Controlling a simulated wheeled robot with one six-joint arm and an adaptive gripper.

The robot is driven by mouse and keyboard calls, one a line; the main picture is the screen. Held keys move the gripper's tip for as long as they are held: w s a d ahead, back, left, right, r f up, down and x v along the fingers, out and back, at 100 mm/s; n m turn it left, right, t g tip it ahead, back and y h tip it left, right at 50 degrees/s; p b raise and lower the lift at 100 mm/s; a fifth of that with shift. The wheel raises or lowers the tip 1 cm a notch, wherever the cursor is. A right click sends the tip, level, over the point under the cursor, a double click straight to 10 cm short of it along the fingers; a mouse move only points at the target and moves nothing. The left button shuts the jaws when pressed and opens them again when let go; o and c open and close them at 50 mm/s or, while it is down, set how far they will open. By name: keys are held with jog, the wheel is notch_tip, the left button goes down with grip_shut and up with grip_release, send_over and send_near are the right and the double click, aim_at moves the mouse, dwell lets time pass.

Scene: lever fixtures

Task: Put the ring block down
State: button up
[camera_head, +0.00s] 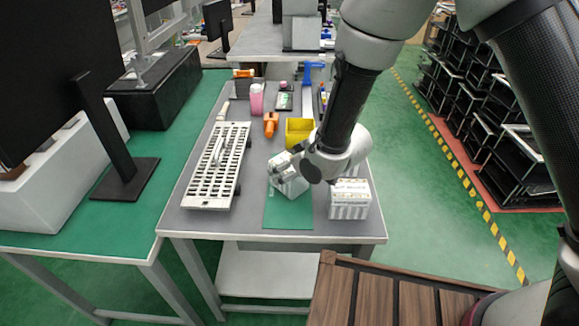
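A pale grey-white block (293,187), which I take for the ring block, is at my gripper (283,170) over the green mat (288,215). It looks turned and slightly tilted relative to the mat. My gripper appears shut on its upper part. The fingers and wrist cover much of its top, so a ring cannot be made out. I cannot tell whether its underside touches the mat. The front part of the mat is bare.
A white ribbed block (349,205) stands close to the right of the mat. A white slotted rack (215,170) lies to the left. A yellow bin (298,130), an orange tool (270,124) and a pink cup (257,100) are behind. The table's front edge is close.

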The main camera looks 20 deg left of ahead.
jog(key=shift+r, duration=0.2)
jog(key=v, duration=1.2)
jog(key=w+d+r+m+h, duration=0.15)
jog(key=d+r, duration=0.25)
jog(key=d, duration=0.4)
jog(key=w+d+r+m+t+h, duration=0.1)
jog(key=w+d+r+m, duration=0.15)
jog(key=d+r, duration=0.45)
jog(key=w+d+r+m+h, duration=0.2)
jog(key=d, duration=0.8)
jog(key=s+d+r+m+h, duration=0.1)
jog(key=s+d+r+m, duration=0.2)
jog(key=s+d, duration=0.6)
jog(key=s+d+r+m+g+h, duration=0.1)
jog(key=s+d+r, duration=0.3)
jog(key=s+d, duration=0.5)
jog(key=d+m+h, duration=0.1)
jog(key=d, duration=0.1)
jog(key=shift+d+r+m, duration=0.25)
jog(key=shift+d+m, duration=0.1)
jog(key=shift+m, duration=0.05)
jog(key=shift+w, duration=0.1)
